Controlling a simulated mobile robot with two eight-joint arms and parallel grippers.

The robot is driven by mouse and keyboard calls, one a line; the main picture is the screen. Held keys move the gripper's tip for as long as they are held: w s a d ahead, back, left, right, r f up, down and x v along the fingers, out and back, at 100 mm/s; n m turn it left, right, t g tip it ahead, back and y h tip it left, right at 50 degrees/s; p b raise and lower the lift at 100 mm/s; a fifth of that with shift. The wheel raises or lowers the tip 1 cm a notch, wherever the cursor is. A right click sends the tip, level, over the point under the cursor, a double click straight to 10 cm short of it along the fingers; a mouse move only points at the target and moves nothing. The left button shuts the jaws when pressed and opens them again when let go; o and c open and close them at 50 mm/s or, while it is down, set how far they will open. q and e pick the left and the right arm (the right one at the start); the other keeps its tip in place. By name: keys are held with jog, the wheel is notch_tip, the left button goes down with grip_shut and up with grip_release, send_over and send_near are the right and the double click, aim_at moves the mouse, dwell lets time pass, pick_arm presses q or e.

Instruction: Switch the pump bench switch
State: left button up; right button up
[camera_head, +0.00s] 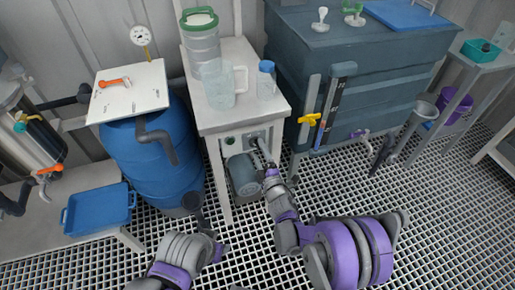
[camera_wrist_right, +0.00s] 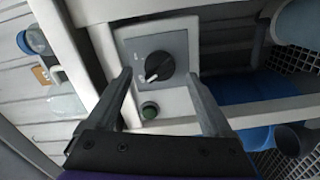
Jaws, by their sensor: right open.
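The pump bench switch is a round black rotary knob (camera_wrist_right: 159,66) with a white pointer mark, on a grey plate in the wrist view. The plate (camera_head: 251,135) shows in the head view on the front of the white bench (camera_head: 213,121), with the knob largely hidden by my right gripper (camera_head: 262,150). In the wrist view my right gripper (camera_wrist_right: 160,76) is open, one finger on each side of the knob. Contact cannot be told. My left gripper (camera_head: 193,203) is low beside the blue barrel, small and dark; its jaws are unclear.
A green button (camera_wrist_right: 149,111) sits close to the knob. A clear jug (camera_head: 220,88), a green-lidded jar (camera_head: 201,38) and a blue-capped bottle (camera_head: 266,80) stand on the bench. A blue barrel (camera_head: 155,165) is at left, a dark tank (camera_head: 390,75) at right.

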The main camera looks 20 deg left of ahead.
jog(key=v, duration=0.8)
jog(key=shift+s+d, duration=0.1)
jog(key=shift+d, duration=0.05)
